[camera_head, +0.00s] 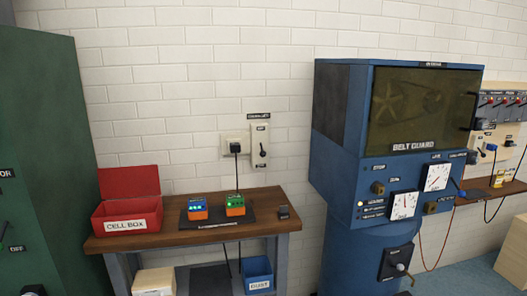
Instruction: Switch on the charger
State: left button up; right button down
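A charger (222,223), a flat black base, lies on the wooden bench. Right of the socket is a pale wall switch (260,135) with a small dark lever, which looks tilted down. The labels around it are too small to read surely. Neither of my grippers is in view.
An open red cell box (126,225) stands at the left of the bench (160,239). A small black item (284,212) lies at its right. A green cabinet (45,150) stands left; a blue belt-guard machine (340,150) stands right. A blue bin (258,273) sits below.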

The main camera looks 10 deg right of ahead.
aim_at(262, 154)
jog(key=i+l, duration=0.1)
jog(key=i, duration=0.75)
jog(key=i+l, duration=0.1)
jog(key=i, duration=0.75)
